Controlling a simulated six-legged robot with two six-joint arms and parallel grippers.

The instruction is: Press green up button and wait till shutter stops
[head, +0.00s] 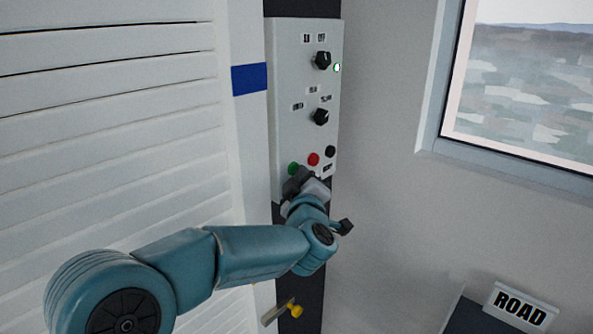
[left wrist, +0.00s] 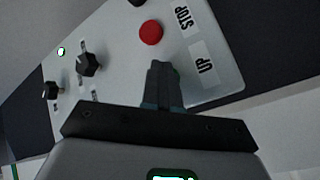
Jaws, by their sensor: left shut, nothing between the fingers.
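The control panel (head: 284,110) is a light grey plate on a dark post. The green button (head: 293,168) shows at its lower left, partly covered by my left gripper (head: 292,184). The gripper is shut and empty, with its tips at or very near the green button; I cannot tell whether they press it. In the left wrist view my shut fingers (left wrist: 161,68) point at the panel beside the UP label (left wrist: 205,66) and hide the green button. The red button (head: 313,159) is just to the right, near the STOP label (left wrist: 184,18). The white slatted shutter (head: 110,110) fills the left. My right gripper is out of view.
A yellow-tipped lever (head: 295,311) is below. A window (head: 520,90) and a ROAD sign (head: 521,306) are at right.

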